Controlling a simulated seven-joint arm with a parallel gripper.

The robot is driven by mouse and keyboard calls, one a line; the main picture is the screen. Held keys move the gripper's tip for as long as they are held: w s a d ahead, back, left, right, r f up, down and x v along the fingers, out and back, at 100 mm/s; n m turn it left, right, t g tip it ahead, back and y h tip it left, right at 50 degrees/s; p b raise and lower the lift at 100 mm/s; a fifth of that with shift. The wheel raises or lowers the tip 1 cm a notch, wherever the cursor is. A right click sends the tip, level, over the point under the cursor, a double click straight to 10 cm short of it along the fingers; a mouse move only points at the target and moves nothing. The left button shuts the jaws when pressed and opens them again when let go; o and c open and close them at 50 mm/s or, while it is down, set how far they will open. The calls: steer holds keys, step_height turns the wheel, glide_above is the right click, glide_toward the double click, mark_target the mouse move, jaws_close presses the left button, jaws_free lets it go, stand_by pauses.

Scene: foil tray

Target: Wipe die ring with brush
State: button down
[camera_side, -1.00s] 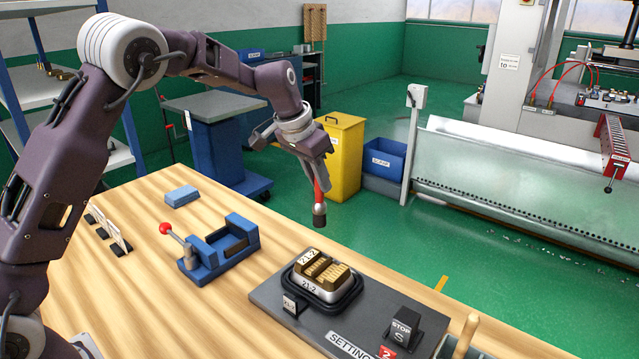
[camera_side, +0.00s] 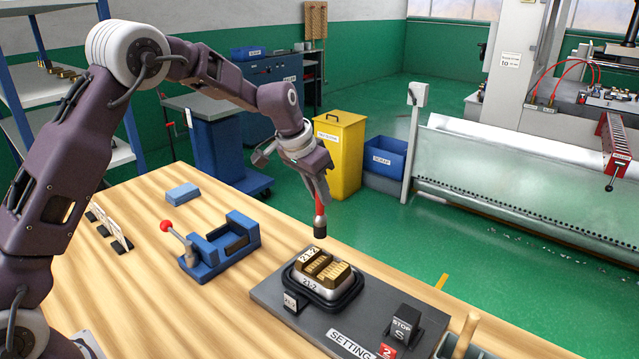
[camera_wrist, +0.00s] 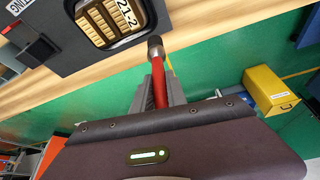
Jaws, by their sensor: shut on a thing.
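My gripper (camera_side: 319,188) is shut on the red handle of a brush (camera_side: 320,206), whose dark round head points down. The brush also shows in the wrist view (camera_wrist: 158,75), between the fingers. The die ring (camera_side: 321,293), a dark rounded ring around a metal base, sits on a dark plate (camera_side: 262,294) on the wooden table. Brass blocks (camera_side: 323,268) marked "21-2" stand inside the ring; the ring and blocks also show at the top of the wrist view (camera_wrist: 112,20). The brush head hangs above the blocks, apart from them.
A blue clamp (camera_side: 220,245) with a red-knobbed lever stands left of the plate, with a blue block (camera_side: 182,194) behind it. A STOP block (camera_side: 402,325) and a wooden-handled tool (camera_side: 463,338) are at the right. The table between the clamp and the plate is clear.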

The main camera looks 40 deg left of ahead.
mark_target(319, 217)
steer(key=shift+f, duration=1.6)
steer(key=shift+d+f, duration=0.5)
steer(key=shift+d, duration=5.65)
steer(key=shift+a, duration=6.05)
steer(key=shift+a+r, duration=0.1)
steer(key=shift+a, duration=0.05)
step_height(319, 217, up, 8)
steer(key=shift+f, duration=0.25)
